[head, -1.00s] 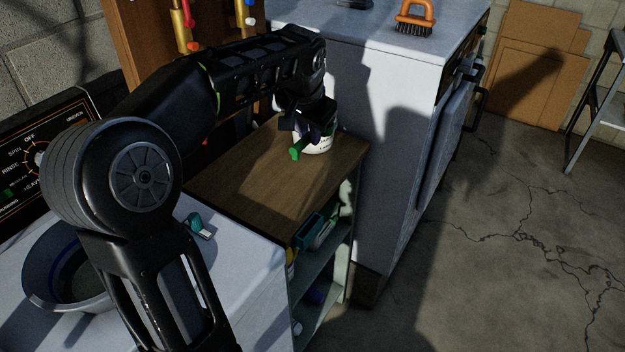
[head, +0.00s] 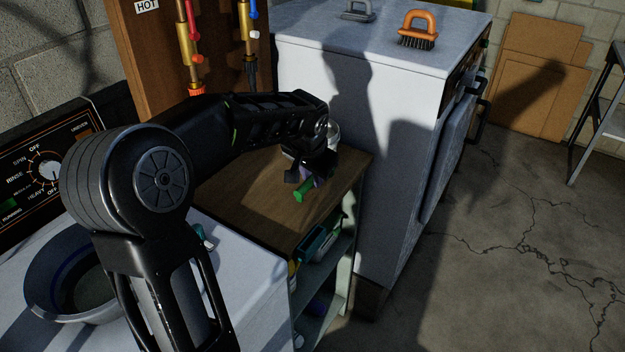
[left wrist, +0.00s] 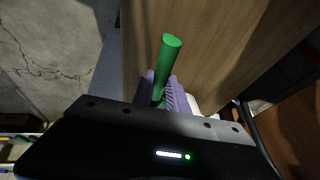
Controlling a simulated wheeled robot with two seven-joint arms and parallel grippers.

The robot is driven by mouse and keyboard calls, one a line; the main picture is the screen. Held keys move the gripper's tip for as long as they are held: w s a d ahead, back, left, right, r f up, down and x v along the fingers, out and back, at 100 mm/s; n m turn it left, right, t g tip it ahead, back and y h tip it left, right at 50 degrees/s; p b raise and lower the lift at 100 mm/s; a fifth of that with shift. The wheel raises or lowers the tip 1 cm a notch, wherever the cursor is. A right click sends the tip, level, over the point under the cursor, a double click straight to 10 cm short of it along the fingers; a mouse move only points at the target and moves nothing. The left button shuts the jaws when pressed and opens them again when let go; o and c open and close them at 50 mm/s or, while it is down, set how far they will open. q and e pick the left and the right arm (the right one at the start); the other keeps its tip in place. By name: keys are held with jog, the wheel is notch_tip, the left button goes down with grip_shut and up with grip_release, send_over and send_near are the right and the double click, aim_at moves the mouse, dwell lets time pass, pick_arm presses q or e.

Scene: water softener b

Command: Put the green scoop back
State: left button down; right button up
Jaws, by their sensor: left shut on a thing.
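The green scoop (head: 304,191) is in my left gripper (head: 311,180), above the wooden shelf top (head: 245,206). In the left wrist view the scoop's green handle (left wrist: 167,62) sticks up between the purple finger pads (left wrist: 163,92); its other end is hidden by the gripper body. A white tub (head: 333,132) stands behind my gripper near the back of the shelf top, mostly hidden by my arm. A pale rounded edge beside the fingers in the left wrist view may be this tub. My right gripper is not in view.
A white machine (head: 385,110) stands right of the shelf, with an orange brush (head: 417,28) on top. At left a washer holds a grey basin (head: 70,270). Pipes with valves (head: 190,50) stand behind. The shelf top's front is clear.

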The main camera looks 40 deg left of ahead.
pick_arm(q)
jog(key=shift+f, duration=0.7)
jog(key=c, duration=1.3)
grip_release()
jog(key=shift+f, duration=0.1)
jog(key=shift+r, duration=0.2)
jog(key=v, duration=1.2)
jog(key=shift+f, duration=0.15)
